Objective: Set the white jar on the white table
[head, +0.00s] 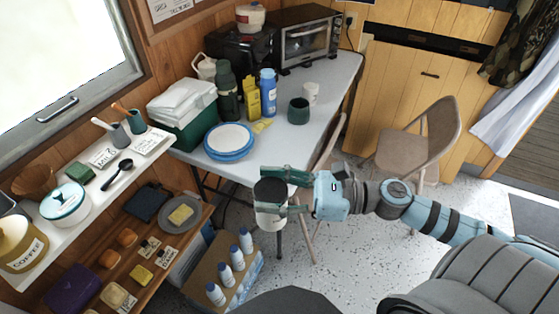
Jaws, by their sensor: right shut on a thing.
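My right gripper (274,194) comes in from the right and is shut on the white jar (271,218). The jar has a dark grey top and a pale white lower part, and looks roughly upright. It hangs in front of the white table's (275,150) near edge, over the floor side in the picture; its exact height against the tabletop is hard to tell. The gripper's fingers hide part of the jar. My left gripper is not in view.
Near the table's front lie blue-rimmed plates (229,141). Behind are a green-and-white cooler (182,108), a blue bottle (268,93), a dark green mug (298,111) and a toaster oven (305,40). Bare tabletop shows right of the plates. Folding chairs (420,145) stand right.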

